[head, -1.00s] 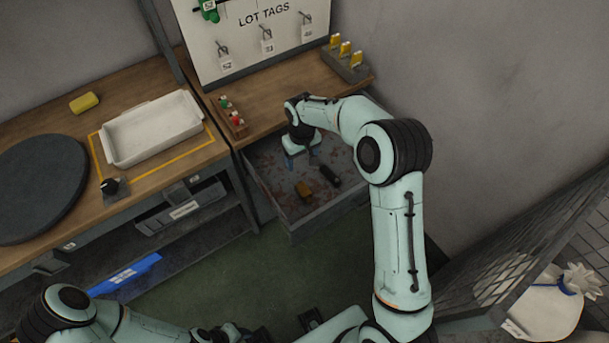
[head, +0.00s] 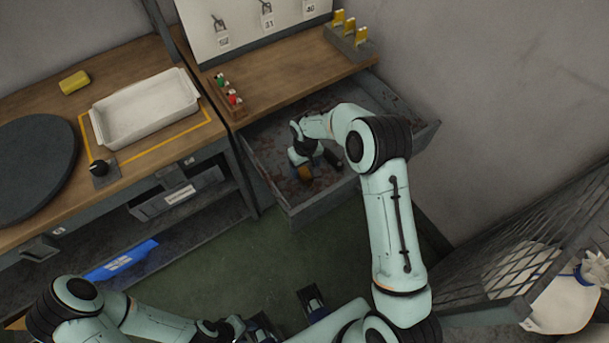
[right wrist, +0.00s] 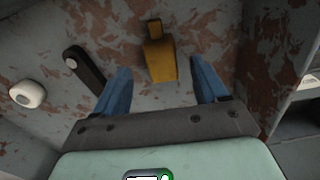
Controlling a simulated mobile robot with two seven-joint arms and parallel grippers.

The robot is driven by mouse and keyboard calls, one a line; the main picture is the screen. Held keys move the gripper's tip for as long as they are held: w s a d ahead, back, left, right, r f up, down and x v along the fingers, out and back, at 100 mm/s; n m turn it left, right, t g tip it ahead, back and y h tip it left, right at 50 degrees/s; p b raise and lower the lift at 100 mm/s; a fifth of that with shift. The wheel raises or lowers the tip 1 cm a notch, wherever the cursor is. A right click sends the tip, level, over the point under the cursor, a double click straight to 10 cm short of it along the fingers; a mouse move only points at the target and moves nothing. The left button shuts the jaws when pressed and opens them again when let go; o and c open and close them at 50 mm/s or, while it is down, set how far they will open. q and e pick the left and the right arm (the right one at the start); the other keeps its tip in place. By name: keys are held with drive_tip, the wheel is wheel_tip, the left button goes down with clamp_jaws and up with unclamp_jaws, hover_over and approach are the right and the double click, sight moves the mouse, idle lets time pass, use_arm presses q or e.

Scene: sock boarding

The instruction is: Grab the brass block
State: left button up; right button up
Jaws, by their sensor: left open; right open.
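The brass block (right wrist: 161,60) lies in the open drawer (head: 318,207), on its worn, rust-patched floor. In the right wrist view it sits between and just beyond the two blue fingertips, with a narrower tab at its far end. My right gripper, also in the right wrist view (right wrist: 160,75), is open and empty above the drawer floor. My left gripper (head: 238,326) is at the bottom of the head view, far from the block.
A black bar-shaped object (right wrist: 86,69) lies left of the block in the right wrist view, close to the left finger. A white round piece (right wrist: 27,94) is further left. Drawer walls surround the gripper. The workbench holds a white tray (head: 146,112).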

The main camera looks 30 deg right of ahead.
sight(305, 174)
wheel_tip(305, 174, down, 4)
drive_tip(key=shift+f, duration=0.1)
drive_tip(key=c, duration=1.3)
clamp_jaws()
drive_tip(key=shift+w+r, duration=0.1)
drive_tip(key=shift+r, duration=0.1)
wheel_tip(305, 174, up, 20)
drive_tip(key=p, duration=0.1)
